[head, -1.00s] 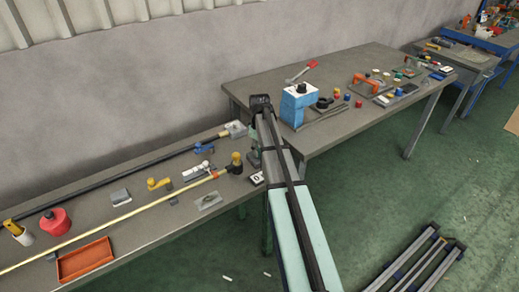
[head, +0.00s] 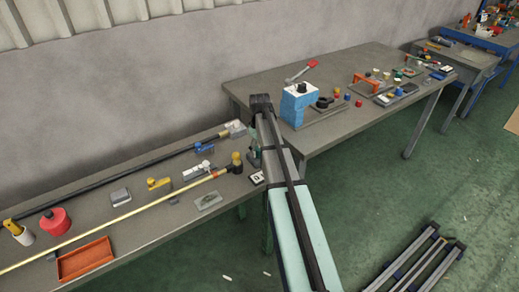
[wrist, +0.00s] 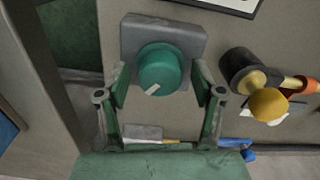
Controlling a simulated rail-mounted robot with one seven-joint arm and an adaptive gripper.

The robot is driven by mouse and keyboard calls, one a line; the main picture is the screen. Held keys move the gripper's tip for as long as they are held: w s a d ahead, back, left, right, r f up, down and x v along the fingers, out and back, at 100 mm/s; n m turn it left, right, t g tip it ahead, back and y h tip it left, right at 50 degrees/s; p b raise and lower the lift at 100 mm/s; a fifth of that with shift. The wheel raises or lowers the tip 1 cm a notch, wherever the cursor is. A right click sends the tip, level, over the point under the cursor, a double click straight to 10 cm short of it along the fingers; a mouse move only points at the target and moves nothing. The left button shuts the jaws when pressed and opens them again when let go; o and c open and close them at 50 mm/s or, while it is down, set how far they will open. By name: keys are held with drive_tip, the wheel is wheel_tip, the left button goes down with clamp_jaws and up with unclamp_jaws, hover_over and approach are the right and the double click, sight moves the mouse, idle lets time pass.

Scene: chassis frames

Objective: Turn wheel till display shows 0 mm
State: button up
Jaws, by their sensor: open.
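The wheel is a green round knob (wrist: 160,70) with a pale pointer mark, on a grey square base (wrist: 186,38) in the wrist view. The mark points to the lower left. My gripper (wrist: 159,86) is open, with one green finger on each side of the knob; I cannot tell whether they touch it. A white-faced display with a dark frame (wrist: 236,5) is cut off at the top edge of the wrist view. In the head view the display (head: 257,178) lies at the bench's right end, too small to read. My arm hides the knob there.
A yellow pipe (head: 120,216) with a dark fitting (head: 235,164) lies close to the display. A black pipe (head: 125,169) runs behind along the bench (head: 150,232).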

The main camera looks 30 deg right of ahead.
wheel_tip(320, 180, up, 12)
idle(0.5)
drive_tip(key=shift+f, duration=0.1)
